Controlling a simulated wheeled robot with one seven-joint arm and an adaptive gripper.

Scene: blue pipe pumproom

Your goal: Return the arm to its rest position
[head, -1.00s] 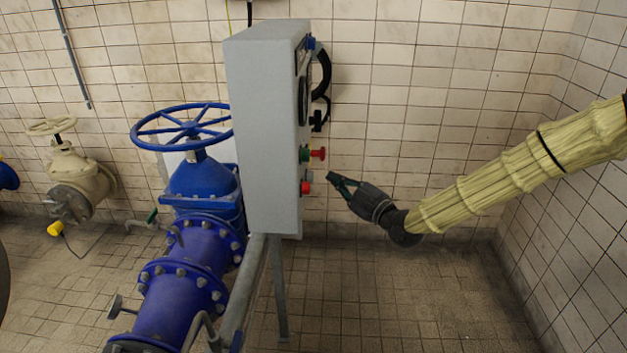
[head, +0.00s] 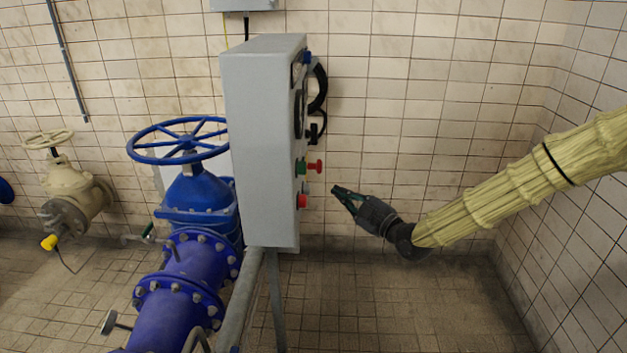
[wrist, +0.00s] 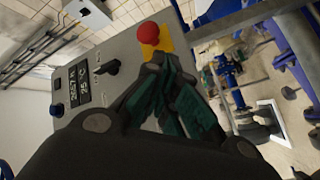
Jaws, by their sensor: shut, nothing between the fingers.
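My gripper (head: 343,195) is at the end of my yellow-sleeved arm, which reaches in from the right of the head view. Its dark green fingers are shut and empty, pointing left towards the grey control box (head: 262,145). A gap of bare wall shows between the fingertips and the box in the head view. In the wrist view the shut fingers (wrist: 165,95) appear in front of the box's panel (wrist: 115,60), below a red mushroom button (wrist: 149,33) on a yellow plate.
A blue pipe (head: 185,290) with a blue handwheel valve (head: 178,140) stands left of the box. A beige valve (head: 70,190) is at the far left. A tiled wall (head: 590,190) is close on the right. The floor (head: 400,310) below my gripper is clear.

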